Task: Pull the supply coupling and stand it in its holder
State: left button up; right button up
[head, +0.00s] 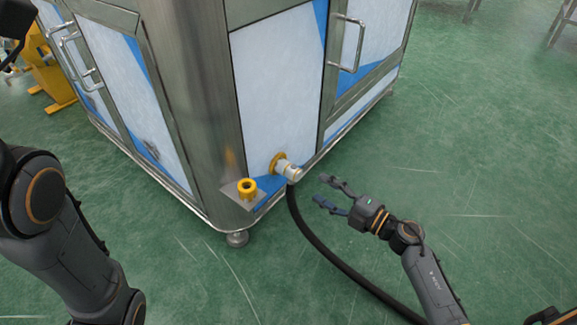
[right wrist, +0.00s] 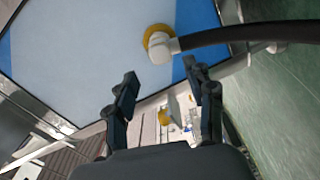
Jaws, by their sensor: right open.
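The supply coupling (head: 289,170) is a pale cylinder with a black hose. It sits at a yellow ring (head: 276,161) on the cabinet's lower panel, and it also shows in the right wrist view (right wrist: 162,45). The holder (head: 247,188) is a yellow ring on a small metal plate at the cabinet corner, left of the coupling; its opening looks empty. My right gripper (head: 325,193) is open and empty, to the right of the coupling and apart from it. In the right wrist view its fingers (right wrist: 160,80) are spread below the coupling. My left gripper is not clearly visible.
The black hose (head: 318,240) runs from the coupling down across the floor, under my right arm. The steel cabinet (head: 190,90) has door handles (head: 347,42). Yellow equipment (head: 50,77) stands at far left.

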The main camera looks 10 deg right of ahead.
aim_at(299, 176)
jog(key=shift+s, duration=0.15)
jog(key=b+x, duration=0.1)
jog(key=x, duration=0.4)
jog(key=shift+x, duration=2.05)
jog(key=shift+r+p, duration=0.1)
jog(key=shift+p, duration=0.5)
grip_shut()
jog(key=shift+s+d, duration=0.1)
